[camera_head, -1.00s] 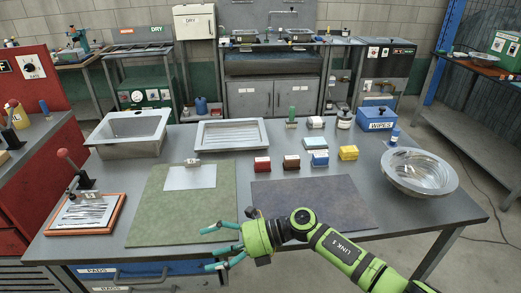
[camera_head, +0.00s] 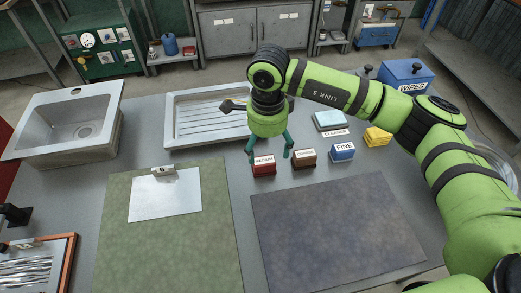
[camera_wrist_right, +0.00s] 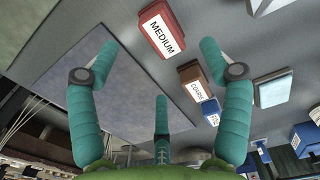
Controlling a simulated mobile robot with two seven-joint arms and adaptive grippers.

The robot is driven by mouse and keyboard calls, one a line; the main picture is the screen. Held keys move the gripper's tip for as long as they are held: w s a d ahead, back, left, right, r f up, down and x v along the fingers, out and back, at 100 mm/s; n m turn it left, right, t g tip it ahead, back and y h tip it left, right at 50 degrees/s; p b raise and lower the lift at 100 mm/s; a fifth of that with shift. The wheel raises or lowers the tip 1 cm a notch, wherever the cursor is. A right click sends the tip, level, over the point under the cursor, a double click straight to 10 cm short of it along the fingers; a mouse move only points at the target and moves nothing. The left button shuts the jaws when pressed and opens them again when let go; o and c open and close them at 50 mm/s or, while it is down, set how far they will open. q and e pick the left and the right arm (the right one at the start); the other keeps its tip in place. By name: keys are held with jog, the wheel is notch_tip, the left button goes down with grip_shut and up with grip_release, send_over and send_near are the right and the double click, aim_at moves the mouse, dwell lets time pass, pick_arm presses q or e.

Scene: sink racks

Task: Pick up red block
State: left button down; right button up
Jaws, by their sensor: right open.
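The red block (camera_head: 263,170), labelled MEDIUM, sits on the grey table just behind the seam between the green and dark mats. In the right wrist view the red block (camera_wrist_right: 166,25) lies at the top, beyond the fingers. My right gripper (camera_head: 268,150) points down above and slightly behind the red block. Its teal fingers are spread and hold nothing; they also show in the right wrist view (camera_wrist_right: 160,70). In the head view I cannot tell whether a finger touches the block. My left gripper is not in view.
A brown block (camera_head: 304,160) labelled COARSE stands close to the right of the red one. A blue FINE block (camera_head: 343,152) and a yellow block (camera_head: 377,137) are farther right. A drainer tray (camera_head: 180,120) lies behind. The dark mat (camera_head: 330,230) is clear.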

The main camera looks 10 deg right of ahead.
aim_at(265, 163)
jog(key=shift+s+f, duration=0.2)
jog(key=shift+f, duration=0.25)
jog(key=f, duration=0.1)
jog(key=f+p, duration=0.1)
jog(key=f, duration=0.1)
jog(key=f+p, duration=0.1)
jog(key=shift+a+f, duration=0.2)
jog(key=shift+a, duration=0.05)
jog(key=shift+w+f, duration=0.1)
jog(key=shift+f, duration=0.4)
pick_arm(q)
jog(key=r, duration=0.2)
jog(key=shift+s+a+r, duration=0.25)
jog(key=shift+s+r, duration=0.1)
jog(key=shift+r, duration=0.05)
pick_arm(e)
jog(key=c, duration=1.3)
